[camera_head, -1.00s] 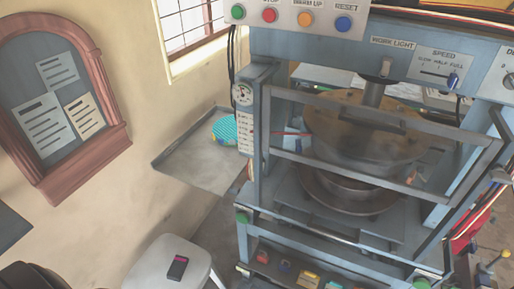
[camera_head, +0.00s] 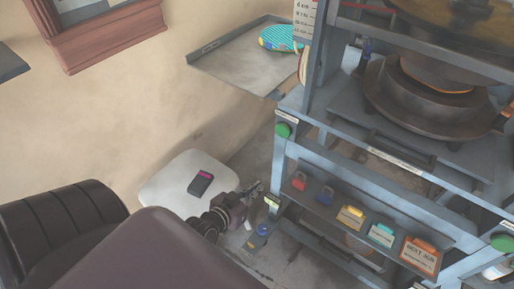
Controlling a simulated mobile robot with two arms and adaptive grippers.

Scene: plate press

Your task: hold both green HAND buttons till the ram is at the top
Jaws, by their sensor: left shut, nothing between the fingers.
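One green HAND button (camera_head: 283,130) sits on the left front corner of the blue press frame. The other green button (camera_head: 502,243) is on the right front, near the picture's right edge. My left gripper (camera_head: 256,187) is shut and empty, below and left of the left button and apart from it. The right button has no gripper near it. The round brown upper plate (camera_head: 470,22) is cut off by the top edge, above a dark round die (camera_head: 425,105). The ram above the plate is out of view. My right gripper is out of view.
A white stool (camera_head: 170,190) with a dark handheld device (camera_head: 200,182) stands left of my left gripper. A grey tray (camera_head: 235,70) with a patterned round pad (camera_head: 281,38) is on the wall side. A shelf (camera_head: 330,208) below the press holds padlocks and tags.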

